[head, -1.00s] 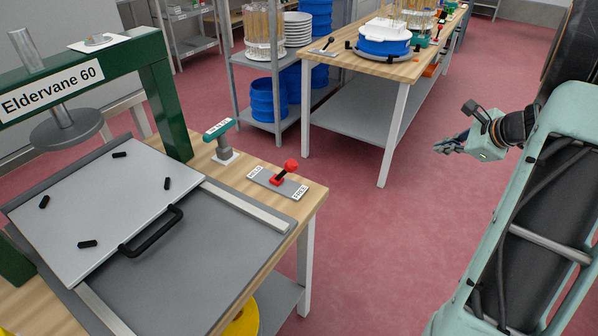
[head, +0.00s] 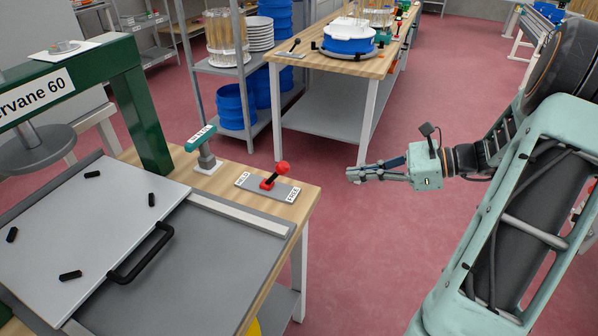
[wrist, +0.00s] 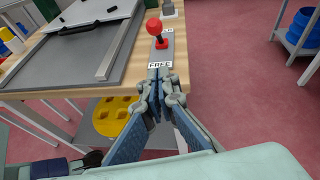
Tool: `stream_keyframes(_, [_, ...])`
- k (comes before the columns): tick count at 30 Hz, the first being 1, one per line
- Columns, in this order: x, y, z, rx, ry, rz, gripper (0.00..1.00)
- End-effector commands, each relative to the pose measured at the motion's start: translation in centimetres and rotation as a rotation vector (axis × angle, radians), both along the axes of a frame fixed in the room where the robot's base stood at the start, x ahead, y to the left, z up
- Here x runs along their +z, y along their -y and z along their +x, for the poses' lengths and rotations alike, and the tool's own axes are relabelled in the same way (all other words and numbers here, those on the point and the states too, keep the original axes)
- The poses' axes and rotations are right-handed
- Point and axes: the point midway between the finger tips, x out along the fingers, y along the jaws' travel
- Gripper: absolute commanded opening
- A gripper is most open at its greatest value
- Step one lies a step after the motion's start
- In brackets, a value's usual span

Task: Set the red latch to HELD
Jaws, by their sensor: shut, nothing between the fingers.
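The red latch (head: 270,183) sits on a grey plate (head: 252,181) at the right end of the press table. Its round red knob (head: 283,167) leans right in the head view, toward the end labelled FREE. The other end carries the HELD label, partly covered in the wrist view. My gripper (head: 352,174) is shut and empty, off the table's right side, apart from the latch. In the wrist view, the closed fingertips (wrist: 160,76) appear just below the FREE label (wrist: 160,65), with the red knob (wrist: 154,26) beyond them.
A green-handled device (head: 205,146) stands left of the latch plate. The green press frame (head: 138,115) and a grey sliding board with a black handle (head: 140,255) lie further left. Open red floor separates this table from the back workbench (head: 330,66).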

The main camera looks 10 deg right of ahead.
Motion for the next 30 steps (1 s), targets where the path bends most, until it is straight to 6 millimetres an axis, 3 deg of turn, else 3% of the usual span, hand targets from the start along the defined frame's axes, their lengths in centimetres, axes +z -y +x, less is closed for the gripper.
stream_keyframes(11, [-0.4,-0.7,0.4,0.000,0.000,-0.001,0.00])
stream_keyframes(25, [-3.9,-8.3,4.3,0.003,-0.002,-0.001,0.00])
stream_keyframes(30, [-2.8,-10.4,5.3,0.001,0.001,-0.004,0.00])
